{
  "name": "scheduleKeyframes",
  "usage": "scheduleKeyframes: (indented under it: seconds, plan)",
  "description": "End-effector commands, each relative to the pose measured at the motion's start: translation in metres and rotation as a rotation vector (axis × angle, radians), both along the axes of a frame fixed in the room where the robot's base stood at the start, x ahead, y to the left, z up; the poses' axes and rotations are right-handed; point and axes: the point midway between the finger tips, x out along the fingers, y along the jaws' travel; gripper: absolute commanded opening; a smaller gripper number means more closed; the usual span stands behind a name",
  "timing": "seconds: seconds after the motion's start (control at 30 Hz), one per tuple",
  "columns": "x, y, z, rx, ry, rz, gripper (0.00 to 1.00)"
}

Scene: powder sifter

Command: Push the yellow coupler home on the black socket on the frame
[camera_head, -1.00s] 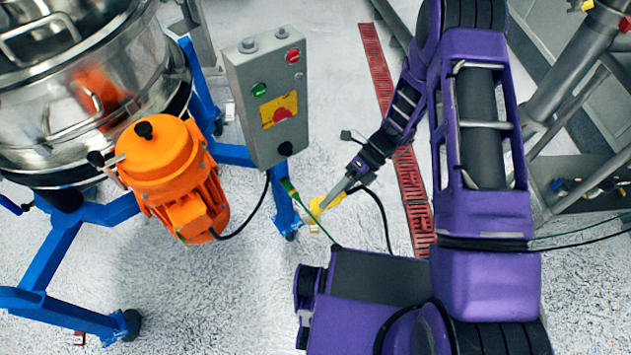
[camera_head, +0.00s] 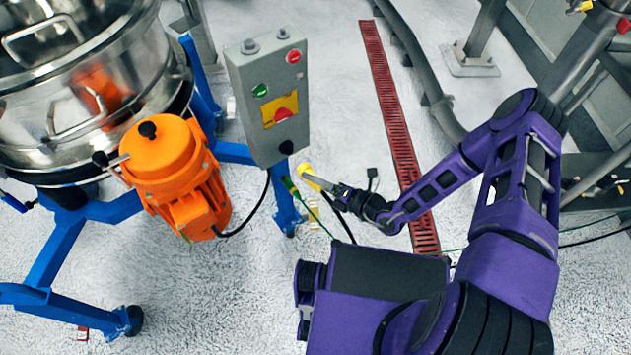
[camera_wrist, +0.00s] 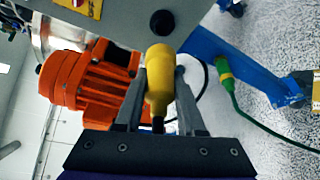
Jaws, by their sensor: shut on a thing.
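My gripper (camera_head: 321,181) is shut on the yellow coupler (camera_wrist: 159,75), which sits between the two fingers in the wrist view. The coupler also shows at the fingertips in the head view (camera_head: 305,170). The black socket (camera_head: 286,147) is on the lower part of the grey control box on the blue frame. In the wrist view the socket (camera_wrist: 163,22) lies just beyond the coupler's front end and slightly to its right. In the head view a visible gap separates coupler and socket, the coupler being lower and to the right.
The grey control box (camera_head: 245,75) carries buttons and a yellow panel. An orange motor (camera_head: 165,160) and blue frame (camera_head: 60,250) stand to the left. A green connector with a cable (camera_wrist: 226,80) hangs by the blue leg.

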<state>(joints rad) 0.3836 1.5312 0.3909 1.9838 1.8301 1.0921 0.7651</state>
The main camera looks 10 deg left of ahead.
Motion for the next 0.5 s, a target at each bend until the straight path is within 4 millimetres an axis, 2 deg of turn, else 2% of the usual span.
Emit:
scheduleKeyframes:
  seconds: [0.5]
  plan:
    - [0.029,0.03,0.0,0.0,-0.002,0.003,0.0]
